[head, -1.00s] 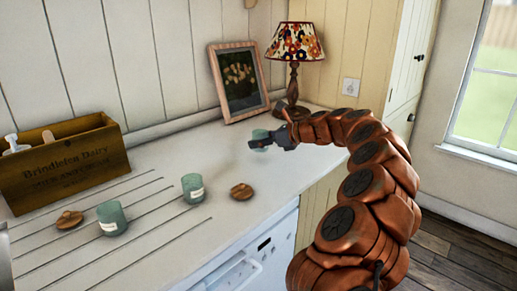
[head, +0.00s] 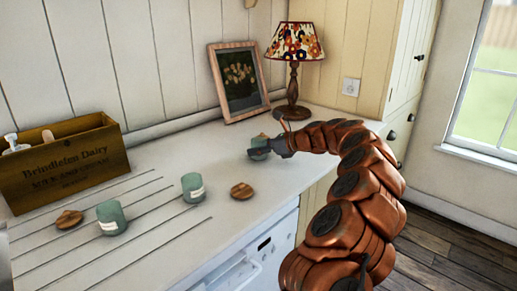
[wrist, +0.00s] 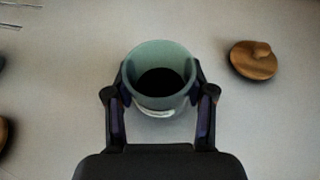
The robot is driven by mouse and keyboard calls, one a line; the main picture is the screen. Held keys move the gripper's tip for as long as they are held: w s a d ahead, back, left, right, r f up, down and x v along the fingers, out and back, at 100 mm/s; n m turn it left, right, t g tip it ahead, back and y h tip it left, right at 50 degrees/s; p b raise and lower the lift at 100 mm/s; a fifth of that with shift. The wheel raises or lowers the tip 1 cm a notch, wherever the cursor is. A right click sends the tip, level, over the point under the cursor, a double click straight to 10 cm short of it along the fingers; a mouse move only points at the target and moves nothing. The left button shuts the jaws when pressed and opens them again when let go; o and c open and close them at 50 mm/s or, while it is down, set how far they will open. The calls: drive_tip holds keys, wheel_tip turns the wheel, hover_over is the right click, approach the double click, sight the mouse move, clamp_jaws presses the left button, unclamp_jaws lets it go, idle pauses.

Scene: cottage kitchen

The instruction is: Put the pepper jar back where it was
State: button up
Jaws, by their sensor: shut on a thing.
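My gripper (head: 270,149) is shut on a teal jar (head: 258,148) toward the far end of the counter, in front of the lamp and picture frame. In the wrist view the jar (wrist: 160,75) stands upright between the two fingers (wrist: 161,95), open at the top, with dark contents inside. Its label shows only as a pale patch and cannot be read. A wooden lid (wrist: 253,60) lies apart to its right in the wrist view; in the head view a lid (head: 262,135) shows just behind the jar. I cannot tell whether the jar touches the counter.
Two more teal jars, one nearer me (head: 111,218) and one mid-counter (head: 193,187), stand with wooden lids (head: 69,219) (head: 241,190) beside them. A wooden crate (head: 65,165), picture frame (head: 239,82) and lamp (head: 293,65) line the back. Counter between mid-jar and gripper is mostly clear.

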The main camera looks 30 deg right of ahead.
drive_tip(key=o, duration=1.2)
drive_tip(key=shift+s+d+r, duration=0.2)
drive_tip(key=shift+s, duration=0.1)
drive_tip(key=v, duration=1.1)
drive_tip(key=shift+s, duration=0.15)
